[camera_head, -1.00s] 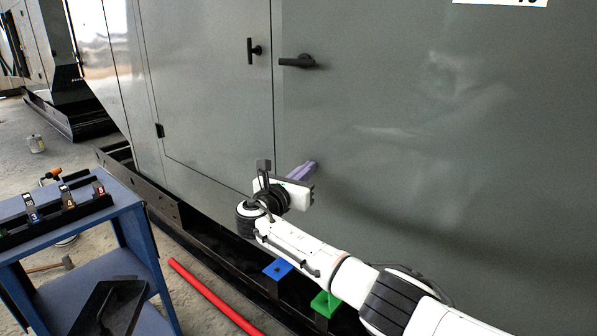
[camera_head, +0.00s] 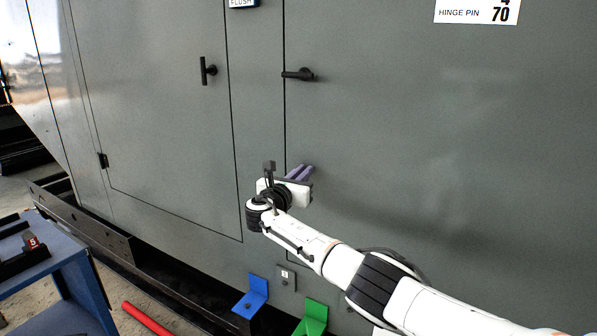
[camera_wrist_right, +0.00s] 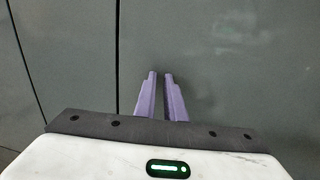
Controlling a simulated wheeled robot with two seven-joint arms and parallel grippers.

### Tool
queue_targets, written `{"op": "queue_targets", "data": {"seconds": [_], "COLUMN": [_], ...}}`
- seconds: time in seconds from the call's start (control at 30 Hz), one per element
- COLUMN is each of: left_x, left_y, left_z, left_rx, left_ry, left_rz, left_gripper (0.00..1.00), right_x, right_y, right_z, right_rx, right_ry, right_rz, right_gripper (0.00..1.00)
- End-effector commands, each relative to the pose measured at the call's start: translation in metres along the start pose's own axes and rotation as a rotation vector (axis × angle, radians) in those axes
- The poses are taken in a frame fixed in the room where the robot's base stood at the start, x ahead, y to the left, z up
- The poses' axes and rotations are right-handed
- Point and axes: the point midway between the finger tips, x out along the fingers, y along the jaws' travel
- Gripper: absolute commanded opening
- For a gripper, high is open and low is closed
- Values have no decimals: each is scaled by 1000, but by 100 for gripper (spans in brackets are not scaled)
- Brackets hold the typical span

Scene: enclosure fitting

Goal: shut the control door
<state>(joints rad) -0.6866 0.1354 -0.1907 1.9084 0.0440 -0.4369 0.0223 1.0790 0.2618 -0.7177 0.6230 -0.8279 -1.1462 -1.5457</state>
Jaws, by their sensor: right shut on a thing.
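The control door appears to be the large grey-green panel (camera_head: 400,150) on the right. It has a black lever handle (camera_head: 298,74) near its left edge. My right gripper (camera_head: 306,170) is low on this panel, just right of that edge. In the right wrist view its purple fingers (camera_wrist_right: 160,85) are nearly together, with a narrow gap, and point at the panel (camera_wrist_right: 230,50). The tips look at or very near the surface. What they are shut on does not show. I cannot tell whether the door sits fully flush. My left gripper is not in view.
A second door (camera_head: 155,110) with a black handle (camera_head: 208,70) is at left. A "FLUSH" label (camera_head: 242,3) is at the top. A blue bracket (camera_head: 252,297) and a green bracket (camera_head: 312,318) stick out below. A blue table (camera_head: 60,265) and a red bar (camera_head: 145,318) are lower left.

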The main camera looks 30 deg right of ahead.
Motion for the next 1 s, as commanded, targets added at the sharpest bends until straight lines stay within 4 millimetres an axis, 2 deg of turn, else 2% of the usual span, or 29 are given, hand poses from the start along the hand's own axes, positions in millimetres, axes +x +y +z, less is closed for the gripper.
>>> {"op": "queue_targets", "data": {"seconds": [0.03, 0.33, 0.47, 0.67, 0.77, 0.83, 1.0], "left_x": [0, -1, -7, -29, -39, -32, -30], "left_y": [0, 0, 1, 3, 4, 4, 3], "left_z": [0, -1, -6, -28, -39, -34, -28], "left_rx": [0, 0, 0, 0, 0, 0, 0], "left_ry": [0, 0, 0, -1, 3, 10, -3], "left_rz": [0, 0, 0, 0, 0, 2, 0], "left_gripper": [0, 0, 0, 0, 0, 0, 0], "right_x": [17, 17, 10, -24, -52, -66, -105], "right_y": [-14, -14, -9, 8, 22, 24, 28], "right_z": [16, 16, 18, 23, 19, 10, 8], "right_rx": [2, 0, 0, 0, 0, 3, 3], "right_ry": [-23, -23, -22, -18, -15, -16, -12], "right_rz": [-16, -17, -13, 5, 18, 20, 21], "right_gripper": [0, 0, 0, 0, 0, 0, 0]}}
